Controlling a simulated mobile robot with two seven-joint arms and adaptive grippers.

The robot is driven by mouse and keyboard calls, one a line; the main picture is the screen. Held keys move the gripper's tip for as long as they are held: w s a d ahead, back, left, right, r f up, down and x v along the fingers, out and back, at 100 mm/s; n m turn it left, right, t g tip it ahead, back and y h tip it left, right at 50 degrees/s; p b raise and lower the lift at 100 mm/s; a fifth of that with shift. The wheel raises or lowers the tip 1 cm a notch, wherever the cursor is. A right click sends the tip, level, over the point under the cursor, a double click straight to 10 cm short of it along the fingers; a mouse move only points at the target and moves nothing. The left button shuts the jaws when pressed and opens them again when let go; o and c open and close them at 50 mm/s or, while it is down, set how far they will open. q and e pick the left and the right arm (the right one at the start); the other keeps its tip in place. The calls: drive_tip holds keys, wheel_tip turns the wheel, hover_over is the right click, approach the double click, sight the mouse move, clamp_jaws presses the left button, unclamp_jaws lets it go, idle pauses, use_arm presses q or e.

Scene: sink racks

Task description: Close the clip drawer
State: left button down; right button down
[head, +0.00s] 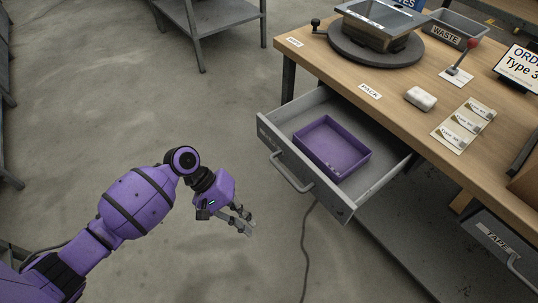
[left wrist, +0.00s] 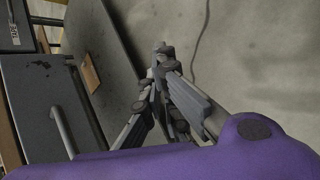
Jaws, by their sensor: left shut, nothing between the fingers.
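The clip drawer (head: 352,207) is a grey drawer pulled well out from under the wooden workbench in the head view. A purple tray (head: 332,146) sits inside it. Its bar handle (head: 291,172) is on the front face, toward the lower left. My left gripper (head: 247,223) is in front of the drawer, to the lower left of the handle and apart from it. Its fingers are together and empty. In the left wrist view the gripper fingers (left wrist: 163,65) also show closed, with a grey front and bar handle (left wrist: 62,131) at the left. My right gripper is not in view.
The workbench (head: 400,88) bears a round turntable (head: 375,52), a white block (head: 421,98), cards (head: 464,125) and a red-knobbed lever (head: 463,57). A second drawer labelled TAPE (head: 497,243) is at lower right. A cable (head: 306,250) lies on the open floor.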

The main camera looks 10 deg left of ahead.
use_arm(q)
drive_tip(key=d+n+t+h+b, duration=0.2)
drive_tip(key=d+n+h, duration=0.1)
drive_tip(key=n, duration=0.2)
drive_tip(key=n+t+b, duration=0.2)
drive_tip(key=n+t, duration=1.2)
drive_tip(key=n, duration=0.5)
approach(276, 140)
drive_tip(key=shift+h, duration=0.4)
drive_tip(key=x, duration=0.5)
drive_tip(key=shift+w+f, duration=0.15)
drive_tip(key=shift+w, duration=0.1)
drive_tip(key=shift+w+d, duration=0.5)
drive_tip(key=shift+w, duration=0.05)
